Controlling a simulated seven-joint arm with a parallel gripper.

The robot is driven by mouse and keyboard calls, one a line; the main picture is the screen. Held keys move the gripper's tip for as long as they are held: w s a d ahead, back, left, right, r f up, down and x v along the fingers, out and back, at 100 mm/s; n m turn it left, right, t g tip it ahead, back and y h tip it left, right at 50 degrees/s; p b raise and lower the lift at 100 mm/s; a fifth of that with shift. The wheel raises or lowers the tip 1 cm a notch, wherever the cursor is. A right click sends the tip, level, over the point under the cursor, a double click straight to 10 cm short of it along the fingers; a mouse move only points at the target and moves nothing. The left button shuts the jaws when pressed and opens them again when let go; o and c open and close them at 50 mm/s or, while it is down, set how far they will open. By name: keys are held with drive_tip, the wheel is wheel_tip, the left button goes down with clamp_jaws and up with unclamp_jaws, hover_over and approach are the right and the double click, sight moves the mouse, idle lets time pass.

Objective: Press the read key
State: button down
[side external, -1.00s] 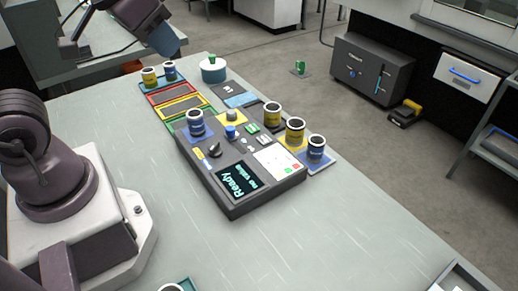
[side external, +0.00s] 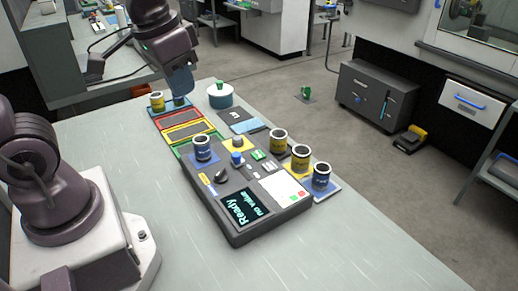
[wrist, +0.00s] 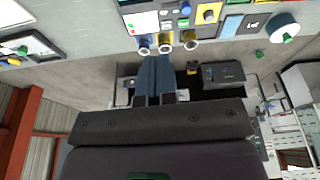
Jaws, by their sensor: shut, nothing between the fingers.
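The dark console (side external: 240,222) lies on the pale table, its screen (side external: 243,207) reading "Ready" and "no value". On its top are a black knob (side external: 221,175), a blue knob (side external: 236,158), small green keys (side external: 258,155) and a white panel (side external: 277,187) with red and green marks. Key labels are too small to read, so I cannot tell which is the read key. My gripper (side external: 182,90) is shut and empty, above the table's far left part, overlapping a blue jar in the side view. In the wrist view its fingers (wrist: 155,60) are together, below the console's jars.
A blue jar (side external: 202,150) stands on the console's left. Several jars, including a yellow one (side external: 300,158), line its right edge. Coloured trays (side external: 183,131) and a teal pot (side external: 220,96) lie behind it. The table's front right is clear.

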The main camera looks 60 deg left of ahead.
drive_tip(key=w+a+f+g, duration=0.25)
drive_tip(key=w+f, duration=0.25)
drive_tip(key=w, duration=0.3)
hover_over(259, 154)
wheel_tip(259, 154, down, 7)
drive_tip(key=shift+f+m, duration=0.15)
drive_tip(key=shift+m, duration=0.25)
wheel_tip(259, 154, down, 14)
drive_tip(key=shift+f, duration=0.1)
